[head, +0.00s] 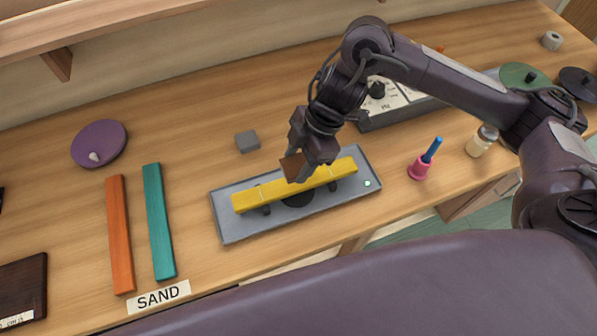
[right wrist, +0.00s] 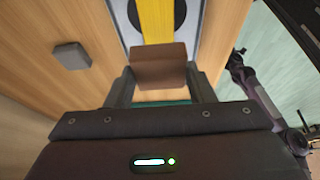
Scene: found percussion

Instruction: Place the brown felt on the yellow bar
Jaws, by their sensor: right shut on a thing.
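The brown felt (head: 292,167) is a small brown block held in my right gripper (head: 296,172), which is shut on it. In the right wrist view the felt (right wrist: 160,66) sits between the two fingers (right wrist: 160,88). The yellow bar (head: 255,195) lies lengthwise over a grey tray (head: 228,225), raised on small dark supports. The felt is at the bar's middle, overlapping its far edge in the head view; whether it touches the bar I cannot tell. The bar (right wrist: 157,22) also shows beyond the felt in the right wrist view. My left gripper is not in view.
A grey block (head: 247,141) lies behind the tray. An orange bar (head: 119,235) and a teal bar (head: 159,222) lie to the left, near a SAND label (head: 158,297). A pink cup (head: 419,169) with a blue stick stands right of the tray. A device with a knob (head: 385,112) is behind.

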